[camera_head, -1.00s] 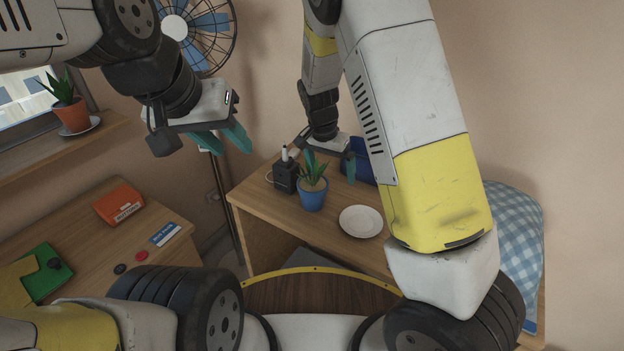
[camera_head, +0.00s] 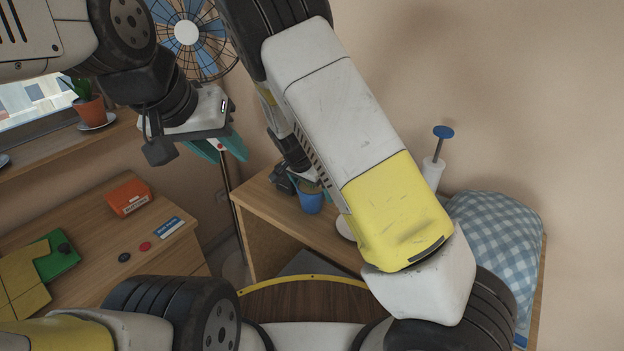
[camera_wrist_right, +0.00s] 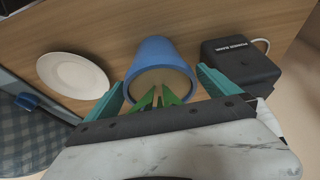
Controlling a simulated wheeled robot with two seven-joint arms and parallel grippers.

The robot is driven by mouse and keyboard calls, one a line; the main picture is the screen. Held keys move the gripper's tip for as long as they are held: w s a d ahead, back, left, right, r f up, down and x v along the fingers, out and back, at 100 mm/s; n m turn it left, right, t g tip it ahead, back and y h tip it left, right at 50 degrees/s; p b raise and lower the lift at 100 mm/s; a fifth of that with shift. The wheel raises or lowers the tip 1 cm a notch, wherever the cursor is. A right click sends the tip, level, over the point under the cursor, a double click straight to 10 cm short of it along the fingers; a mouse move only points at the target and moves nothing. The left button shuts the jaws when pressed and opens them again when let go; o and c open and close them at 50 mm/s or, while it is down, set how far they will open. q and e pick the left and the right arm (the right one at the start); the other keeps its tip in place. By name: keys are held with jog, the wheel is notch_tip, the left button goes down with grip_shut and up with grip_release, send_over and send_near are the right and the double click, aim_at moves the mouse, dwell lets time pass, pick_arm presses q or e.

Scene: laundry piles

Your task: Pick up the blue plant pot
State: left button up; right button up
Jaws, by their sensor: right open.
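The blue plant pot (camera_head: 311,201) stands on the wooden table below my right arm, with its upper part and plant mostly hidden by that arm. In the right wrist view the pot (camera_wrist_right: 155,50) lies ahead, its rim and green leaves facing the camera. My right gripper (camera_wrist_right: 160,90) is open, with one teal finger on each side of the pot's rim; whether they touch it I cannot tell. In the head view this gripper is largely hidden behind the arm. My left gripper (camera_head: 222,148) is open and empty in the air at upper left, away from the pot.
A white plate (camera_wrist_right: 73,75) and a black power bank box (camera_wrist_right: 240,62) flank the pot. A checked blue cushion (camera_head: 495,240) lies at right, near a white pump bottle (camera_head: 433,172). A fan (camera_head: 188,35) stands behind my left gripper. A desk holds an orange box (camera_head: 128,197).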

jog(key=shift+x, duration=1.05)
jog(key=c, duration=1.7)
jog(key=shift+r, duration=0.1)
